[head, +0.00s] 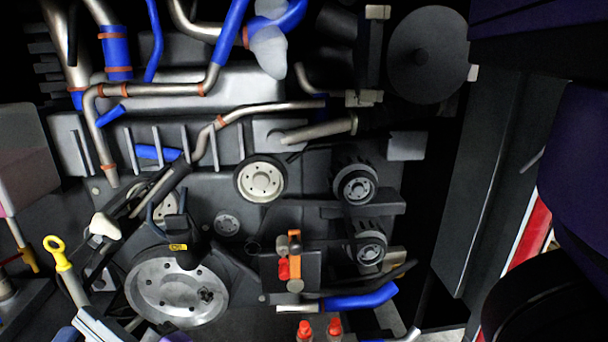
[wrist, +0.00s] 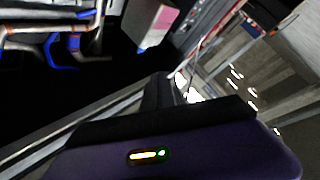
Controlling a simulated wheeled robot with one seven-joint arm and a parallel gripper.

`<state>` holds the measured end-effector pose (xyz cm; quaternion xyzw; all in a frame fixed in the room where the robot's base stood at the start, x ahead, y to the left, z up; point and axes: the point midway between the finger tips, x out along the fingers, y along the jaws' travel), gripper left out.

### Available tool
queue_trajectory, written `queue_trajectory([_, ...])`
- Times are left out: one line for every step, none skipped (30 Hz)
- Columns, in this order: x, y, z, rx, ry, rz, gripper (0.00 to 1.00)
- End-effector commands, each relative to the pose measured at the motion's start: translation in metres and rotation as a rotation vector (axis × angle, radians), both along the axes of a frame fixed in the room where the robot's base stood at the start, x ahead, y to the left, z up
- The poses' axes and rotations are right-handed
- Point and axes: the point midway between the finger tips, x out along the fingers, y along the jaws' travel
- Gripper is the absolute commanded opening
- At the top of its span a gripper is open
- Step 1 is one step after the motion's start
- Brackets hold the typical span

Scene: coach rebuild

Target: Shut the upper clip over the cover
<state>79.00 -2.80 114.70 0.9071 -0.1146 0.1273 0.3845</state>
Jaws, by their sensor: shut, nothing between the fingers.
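A round dark cover (head: 425,62) with a small centre knob is at the upper right of the engine in the head view. A small pale block, perhaps the upper clip (head: 377,12), is at its upper left; I cannot tell whether it is open or shut. Another pale block (head: 473,73) is at the cover's right edge. My gripper (wrist: 160,80) shows in the wrist view as dark fingers beyond a purple housing, shut and empty. It is apart from the cover, which I cannot make out in the wrist view.
Metal pipes and blue hoses (head: 232,30) run across the engine's upper left. Pulleys (head: 260,180) and a large metal wheel (head: 177,287) are below. A dark upright panel (head: 480,160) is right of the engine. My purple arm fills the right edge of the head view.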

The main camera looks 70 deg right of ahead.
Motion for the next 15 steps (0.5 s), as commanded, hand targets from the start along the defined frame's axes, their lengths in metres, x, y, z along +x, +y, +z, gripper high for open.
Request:
queue_trajectory([0.012, -0.004, 0.016, -0.034, -0.020, -0.033, 0.00])
queue_trajectory([0.018, -0.007, 0.024, -0.056, -0.028, -0.054, 0.00])
queue_trajectory([0.025, -0.011, 0.035, -0.084, -0.038, -0.084, 0.00])
queue_trajectory([0.031, -0.015, 0.044, -0.106, -0.045, -0.109, 0.00])
queue_trajectory([0.036, -0.018, 0.053, -0.127, -0.051, -0.134, 0.00])
queue_trajectory([0.042, -0.023, 0.064, -0.155, -0.059, -0.169, 0.00])
queue_trajectory([0.047, -0.027, 0.073, -0.175, -0.065, -0.196, 0.00])
queue_trajectory([0.051, -0.031, 0.083, -0.195, -0.070, -0.224, 0.00])
queue_trajectory([0.057, -0.036, 0.095, -0.222, -0.077, -0.263, 0.00])
queue_trajectory([0.060, -0.040, 0.105, -0.239, -0.080, -0.294, 0.00])
queue_trajectory([0.064, -0.045, 0.114, -0.258, -0.084, -0.324, 0.00])
queue_trajectory([0.068, -0.051, 0.128, -0.280, -0.089, -0.367, 0.00])
queue_trajectory([0.070, -0.055, 0.138, -0.298, -0.090, -0.400, 0.00])
queue_trajectory([0.072, -0.060, 0.148, -0.314, -0.093, -0.434, 0.00])
queue_trajectory([0.075, -0.067, 0.161, -0.335, -0.094, -0.480, 0.00])
